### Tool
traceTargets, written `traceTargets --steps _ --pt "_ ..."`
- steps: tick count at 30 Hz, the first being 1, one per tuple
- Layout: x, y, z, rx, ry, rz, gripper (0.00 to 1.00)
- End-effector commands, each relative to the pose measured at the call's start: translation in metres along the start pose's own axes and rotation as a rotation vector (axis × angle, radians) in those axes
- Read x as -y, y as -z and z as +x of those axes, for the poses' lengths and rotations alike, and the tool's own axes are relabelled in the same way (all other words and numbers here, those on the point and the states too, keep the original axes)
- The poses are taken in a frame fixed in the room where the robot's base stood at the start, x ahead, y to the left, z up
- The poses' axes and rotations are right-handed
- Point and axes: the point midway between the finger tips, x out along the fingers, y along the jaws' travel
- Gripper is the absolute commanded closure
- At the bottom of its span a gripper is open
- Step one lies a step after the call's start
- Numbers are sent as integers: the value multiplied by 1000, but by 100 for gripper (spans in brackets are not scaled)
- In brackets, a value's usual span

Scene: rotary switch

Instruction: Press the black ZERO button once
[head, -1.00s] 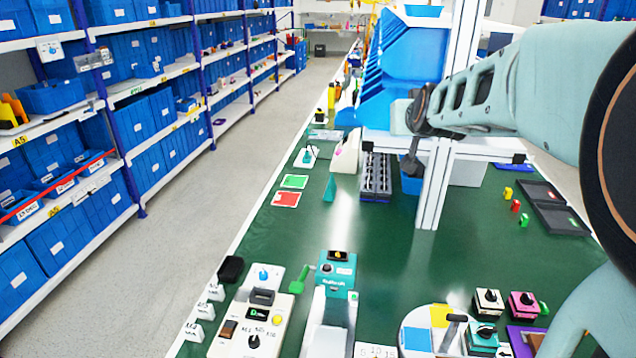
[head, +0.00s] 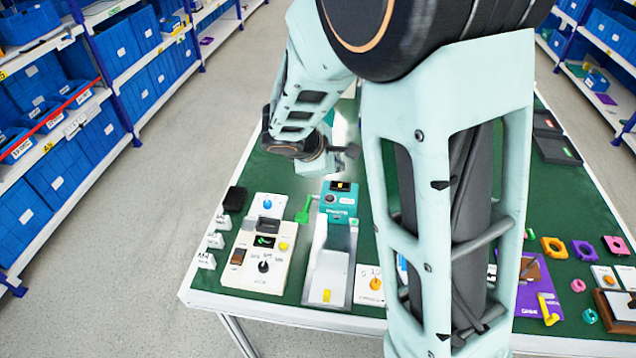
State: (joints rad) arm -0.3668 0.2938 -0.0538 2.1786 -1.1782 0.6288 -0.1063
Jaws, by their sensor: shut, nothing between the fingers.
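No button lettered ZERO can be read in the head view. A teal unit (head: 339,201) with a small dark display (head: 341,186) and a dark round control (head: 330,198) on its face stands behind a pale metal tray (head: 328,270). To its left is a cream panel (head: 251,275) with a black rotary knob (head: 264,267), a dark display (head: 265,242) and a yellow button (head: 284,246). My gripper (head: 347,152) is shut and empty, above and behind the teal unit, apart from it. Its fingertips are small and partly hidden by my arm.
A white box with a blue knob (head: 267,206), a black block (head: 235,198) and a green handle (head: 305,210) stand close around the teal unit. A yellow piece (head: 327,296) is on the tray. My arm hides the table's middle. Blue-bin shelves (head: 60,150) line the left aisle.

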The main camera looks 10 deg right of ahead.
Motion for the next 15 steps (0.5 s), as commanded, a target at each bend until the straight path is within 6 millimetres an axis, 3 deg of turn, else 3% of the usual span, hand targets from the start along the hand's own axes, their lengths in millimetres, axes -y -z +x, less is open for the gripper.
traceTargets --steps 6,15 --pt "-1 -1 -2 59 -56 -178 100" --pt "-2 0 -2 71 -74 -221 100"
